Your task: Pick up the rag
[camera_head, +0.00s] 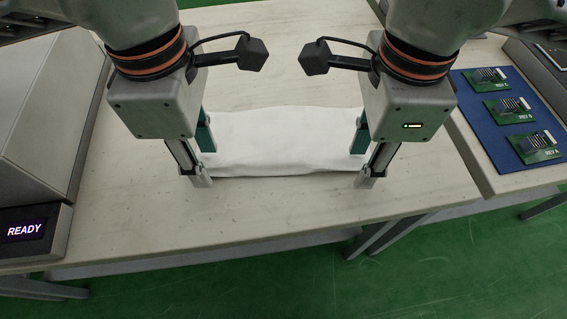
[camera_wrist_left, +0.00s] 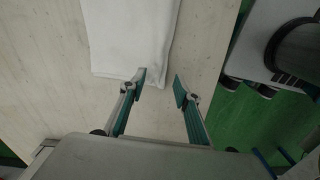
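A white rag (camera_head: 285,140) lies flat on the light tabletop, spread between my two grippers; it also shows at the top of the left wrist view (camera_wrist_left: 130,35). My left gripper (camera_head: 204,165) points down at the rag's left end, its fingers apart with nothing clearly held. In the left wrist view, the left gripper (camera_wrist_left: 159,85) has one fingertip at the rag's corner and the other over bare table. My right gripper (camera_head: 363,166) points down at the rag's right end, with its fingers apart. Whether the fingertips touch the rag is unclear.
A grey machine with a "READY" display (camera_head: 36,230) stands at the left. A blue mat (camera_head: 483,129) with several green circuit boards lies at the right. The tabletop (camera_head: 250,220) in front of the rag is clear, down to its front edge above the green floor.

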